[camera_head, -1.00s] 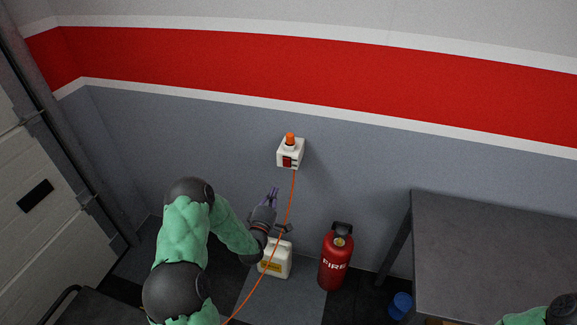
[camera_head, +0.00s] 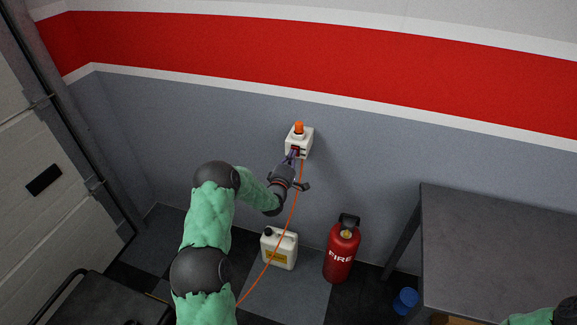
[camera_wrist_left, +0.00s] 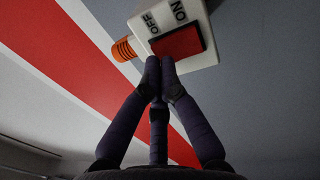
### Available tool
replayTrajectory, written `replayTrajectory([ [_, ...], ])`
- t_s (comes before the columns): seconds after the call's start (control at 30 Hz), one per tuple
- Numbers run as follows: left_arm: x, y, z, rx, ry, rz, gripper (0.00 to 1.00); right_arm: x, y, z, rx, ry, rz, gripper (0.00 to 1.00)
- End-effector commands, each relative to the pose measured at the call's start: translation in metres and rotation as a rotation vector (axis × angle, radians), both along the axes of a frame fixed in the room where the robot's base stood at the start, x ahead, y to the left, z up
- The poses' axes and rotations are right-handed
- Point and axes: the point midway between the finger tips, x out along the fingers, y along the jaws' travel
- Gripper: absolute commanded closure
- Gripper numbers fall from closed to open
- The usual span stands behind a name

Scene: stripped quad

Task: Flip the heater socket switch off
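The heater socket (camera_head: 302,137) is a white box on the grey wall with an orange lamp (camera_head: 299,127) on top and an orange cable below. In the left wrist view the socket (camera_wrist_left: 200,22) shows OFF and ON lettering beside a red rocker switch (camera_wrist_left: 180,46). My left gripper (camera_head: 293,153) is in front of the socket's lower front. In the left wrist view its fingertips (camera_wrist_left: 160,70) are together, empty, at the lower edge of the red switch; I cannot tell whether they touch it. My right gripper is not in view; only part of my right arm shows at the bottom right.
The orange cable (camera_head: 286,228) hangs down past my left wrist. A white canister (camera_head: 279,250) and a red fire extinguisher (camera_head: 341,252) stand on the floor below. A dark table (camera_head: 500,245) is at the right, with a blue object (camera_head: 405,300) beside it.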

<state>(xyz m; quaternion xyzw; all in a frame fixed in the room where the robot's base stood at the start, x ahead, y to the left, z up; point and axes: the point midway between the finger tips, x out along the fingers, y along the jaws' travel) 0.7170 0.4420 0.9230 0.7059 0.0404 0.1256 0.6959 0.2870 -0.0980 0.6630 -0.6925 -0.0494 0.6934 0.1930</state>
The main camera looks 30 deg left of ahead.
Motion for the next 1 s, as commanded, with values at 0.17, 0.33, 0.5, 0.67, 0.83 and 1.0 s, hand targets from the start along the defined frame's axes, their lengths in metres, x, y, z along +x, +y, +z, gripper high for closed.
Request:
replayTrajectory([
  [0.17, 0.008, 0.002, 0.001, 0.0, -0.001, 0.0, 1.0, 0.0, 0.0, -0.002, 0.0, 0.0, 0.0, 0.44],
  [0.33, 0.009, 0.002, 0.002, 0.0, 0.0, 0.0, 1.0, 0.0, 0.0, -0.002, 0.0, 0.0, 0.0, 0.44],
  [0.5, 0.009, 0.002, 0.002, 0.0, -0.001, 0.0, 1.0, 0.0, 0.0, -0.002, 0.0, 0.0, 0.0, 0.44],
  [0.67, 0.015, 0.004, 0.003, 0.002, -0.005, 0.0, 1.0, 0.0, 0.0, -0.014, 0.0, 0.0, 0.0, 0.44],
  [0.83, 0.015, 0.004, 0.004, 0.0, 0.0, 0.0, 1.0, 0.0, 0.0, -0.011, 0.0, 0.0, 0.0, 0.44],
  [1.0, 0.016, 0.003, 0.004, 0.001, -0.001, -0.001, 1.0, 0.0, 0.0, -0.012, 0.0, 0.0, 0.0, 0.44],
])
